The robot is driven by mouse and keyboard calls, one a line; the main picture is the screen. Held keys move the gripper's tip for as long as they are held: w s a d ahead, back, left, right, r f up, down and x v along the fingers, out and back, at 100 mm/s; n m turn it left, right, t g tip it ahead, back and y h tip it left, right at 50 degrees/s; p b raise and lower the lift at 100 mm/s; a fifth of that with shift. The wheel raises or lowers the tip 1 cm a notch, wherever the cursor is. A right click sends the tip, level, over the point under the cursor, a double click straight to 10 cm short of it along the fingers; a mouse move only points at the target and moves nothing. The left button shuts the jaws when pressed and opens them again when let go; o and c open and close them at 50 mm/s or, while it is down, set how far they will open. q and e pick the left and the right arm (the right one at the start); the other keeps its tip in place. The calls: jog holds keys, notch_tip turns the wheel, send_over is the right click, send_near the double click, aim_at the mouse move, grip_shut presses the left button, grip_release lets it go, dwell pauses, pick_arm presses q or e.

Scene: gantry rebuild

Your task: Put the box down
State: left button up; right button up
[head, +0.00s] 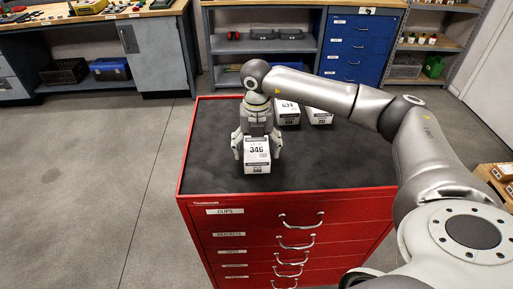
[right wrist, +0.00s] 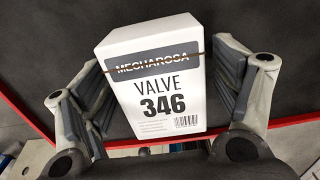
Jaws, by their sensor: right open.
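The white box labelled "VALVE 346" (head: 257,156) rests on the dark top of the red drawer cabinet (head: 290,226), near its front left part. It also shows upright in the right wrist view (right wrist: 158,85). My right gripper (head: 257,150) is around the box with a finger on each side. In the right wrist view the open fingers (right wrist: 158,100) stand apart from the box, with a gap on the left and a narrower one on the right. My left gripper is not in view.
Two more white boxes stand behind on the cabinet top, one labelled 434 (head: 288,114) and another (head: 319,117) partly hidden by my arm. The right and front of the cabinet top are clear. Workbenches, a blue drawer unit (head: 357,45) and shelves line the back.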

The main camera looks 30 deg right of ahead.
aim_at(256, 145)
jog(key=shift+r, duration=0.25)
jog(key=shift+w+r, duration=0.1)
jog(key=shift+r, duration=0.3)
notch_tip(256, 145, up, 10)
jog(key=shift+f+b, duration=0.15)
jog(key=shift+b, duration=1)
jog(key=shift+r, duration=0.65)
